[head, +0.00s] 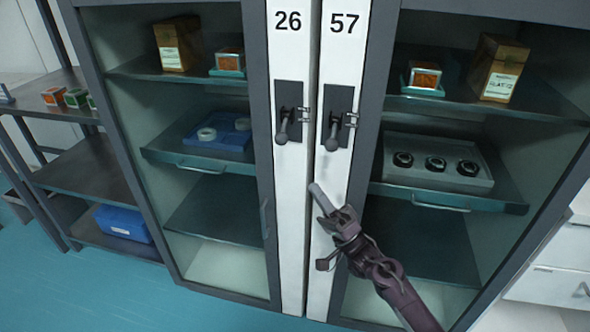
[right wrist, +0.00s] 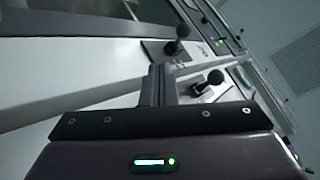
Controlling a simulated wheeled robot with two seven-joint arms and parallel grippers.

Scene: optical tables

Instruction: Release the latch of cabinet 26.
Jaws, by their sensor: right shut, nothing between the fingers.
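Cabinet 26 (head: 261,90) is the left one of two glass-fronted cabinets, with its number on a white door strip. Its latch (head: 289,115) is a dark plate with a ball-ended lever hanging downward and a small catch at its right. My right gripper (head: 316,188) is shut and empty, below and to the right of this latch, in front of the white strip of cabinet 57. It touches neither latch as far as I can see. In the right wrist view, the shut fingers (right wrist: 159,86) point toward two ball-ended levers; which is which is unclear.
Cabinet 57 (head: 376,90) stands directly right, with a similar latch (head: 339,117) close beside that of 26. Both cabinets hold boxes and trays behind glass. An open shelf (head: 90,175) with a blue bin (head: 123,223) stands at the left. White drawers (head: 562,250) are at the right.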

